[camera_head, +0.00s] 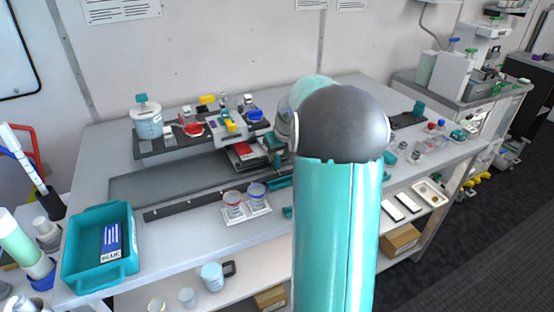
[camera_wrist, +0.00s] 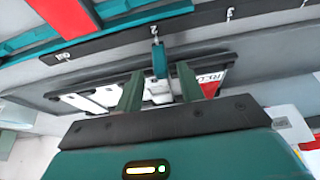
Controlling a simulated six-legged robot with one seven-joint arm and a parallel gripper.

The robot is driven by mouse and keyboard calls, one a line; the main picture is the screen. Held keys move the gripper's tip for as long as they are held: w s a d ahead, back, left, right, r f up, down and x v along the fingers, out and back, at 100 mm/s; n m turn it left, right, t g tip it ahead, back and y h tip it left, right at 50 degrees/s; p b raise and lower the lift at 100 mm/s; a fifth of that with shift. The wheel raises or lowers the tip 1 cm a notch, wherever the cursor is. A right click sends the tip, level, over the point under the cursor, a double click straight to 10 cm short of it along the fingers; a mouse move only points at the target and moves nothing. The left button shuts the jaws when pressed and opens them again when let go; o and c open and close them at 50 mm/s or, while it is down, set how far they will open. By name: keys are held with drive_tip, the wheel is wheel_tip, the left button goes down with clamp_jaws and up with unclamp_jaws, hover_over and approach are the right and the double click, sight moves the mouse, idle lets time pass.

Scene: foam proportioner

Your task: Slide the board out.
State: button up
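In the wrist view a dark-edged board (camera_wrist: 60,92) carries white and red labels, one lettered in part "RED". A teal peg (camera_wrist: 159,60) stands by its edge, next to a dark rail (camera_wrist: 195,22) with markings. My gripper (camera_wrist: 161,80) is open, its two green fingers apart on either side of the peg; I cannot tell whether they touch anything. In the head view a red and white labelled piece (camera_head: 243,152) shows under the raised shelf. My own arm hides much of the area around the gripper there.
A raised dark shelf (camera_head: 165,146) holds a white jar (camera_head: 147,120) and small parts. In front are two lidded cups (camera_head: 245,200). A teal bin (camera_head: 75,262) with a "BLUE" label sits at the left front. Small bottles stand to the right of my arm.

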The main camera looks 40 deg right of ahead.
sight(278, 156)
drive_tip(key=shift+x, duration=1.75)
drive_tip(key=shift+c, duration=0.5)
clamp_jaws()
drive_tip(key=s+d, duration=0.1)
drive_tip(key=d, duration=0.4)
drive_tip(key=s+d, duration=0.2)
drive_tip(key=d, duration=0.3)
drive_tip(key=s+d, duration=0.1)
drive_tip(key=d, duration=0.3)
drive_tip(key=shift+s+d, duration=0.25)
drive_tip(key=shift+d, duration=0.15)
drive_tip(key=shift+r, duration=0.1)
